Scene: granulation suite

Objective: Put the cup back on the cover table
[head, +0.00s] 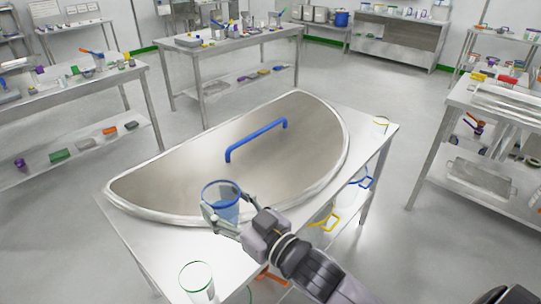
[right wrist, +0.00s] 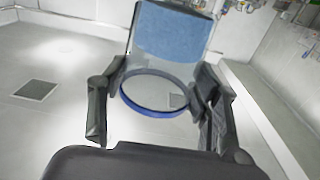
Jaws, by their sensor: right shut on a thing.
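A clear cup with a blue rim (head: 222,199) and blue in its lower part is held by my right gripper (head: 222,215). The right wrist view shows the cup (right wrist: 168,50) between the two fingers, its rim toward the camera. In the head view the cup overlaps the front edge of the half-round metal cover (head: 190,165) with a blue handle (head: 256,139). The cover lies on the cover table (head: 150,240). I cannot tell whether the cup touches anything below it. My left gripper is not in view.
Yellow-handled (head: 325,222) and blue-handled (head: 367,182) items sit below the tabletop. Cluttered tables stand left, behind and right, with open floor between.

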